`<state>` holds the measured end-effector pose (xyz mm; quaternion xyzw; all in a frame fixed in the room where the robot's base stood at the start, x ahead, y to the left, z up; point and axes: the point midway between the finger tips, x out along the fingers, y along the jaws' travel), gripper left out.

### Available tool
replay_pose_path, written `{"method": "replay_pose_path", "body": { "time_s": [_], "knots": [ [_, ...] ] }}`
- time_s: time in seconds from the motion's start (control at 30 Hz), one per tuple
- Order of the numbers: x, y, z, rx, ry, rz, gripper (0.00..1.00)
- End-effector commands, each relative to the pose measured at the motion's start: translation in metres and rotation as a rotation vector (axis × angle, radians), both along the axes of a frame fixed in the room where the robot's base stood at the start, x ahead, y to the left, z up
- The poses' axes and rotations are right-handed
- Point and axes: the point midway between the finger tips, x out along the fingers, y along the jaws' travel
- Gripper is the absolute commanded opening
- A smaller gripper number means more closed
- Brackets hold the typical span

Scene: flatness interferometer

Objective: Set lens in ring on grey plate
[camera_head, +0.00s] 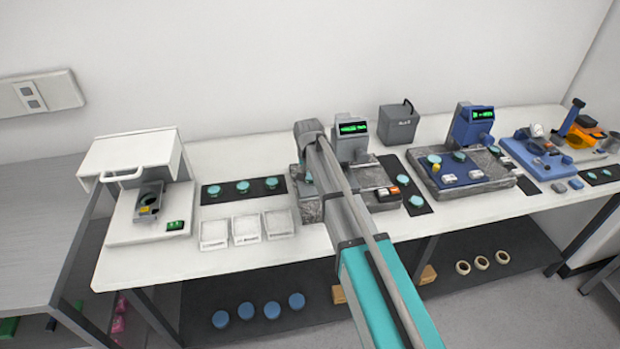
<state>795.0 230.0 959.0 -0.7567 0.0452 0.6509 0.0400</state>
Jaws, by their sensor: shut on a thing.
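The white instrument (130,160) with a raised handle stands at the left of the bench. Its grey plate (147,212) carries a dark ring, which looks empty. Several teal round lenses (243,186) lie on the black mat to its right. My gripper (304,176) points down over the left part of a granite block, mostly hidden behind my arm. It is shut on a small teal lens (308,181), of which only an edge shows. Its fingertips are too small to make out, and I cannot tell whether the lens touches the granite.
Three white trays (247,228) stand in front of the black mat. A grey gauge (351,138) with a green display rises behind the granite block (374,177). A blue gauge (473,128) stands farther right. Bare white bench (225,150) shows behind the mat.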

Motion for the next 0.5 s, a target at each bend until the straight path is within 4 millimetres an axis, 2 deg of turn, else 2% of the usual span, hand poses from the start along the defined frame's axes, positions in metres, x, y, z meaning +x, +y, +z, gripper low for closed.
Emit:
{"method": "replay_pose_path", "body": {
  "time_s": [0.47, 0.5],
  "knots": [
    [-0.0003, 0.0007, -0.0042, 0.000, 0.000, 0.001, 0.21],
    [-0.0003, 0.0007, -0.0043, 0.000, 0.000, 0.001, 0.72]
  ]
}}
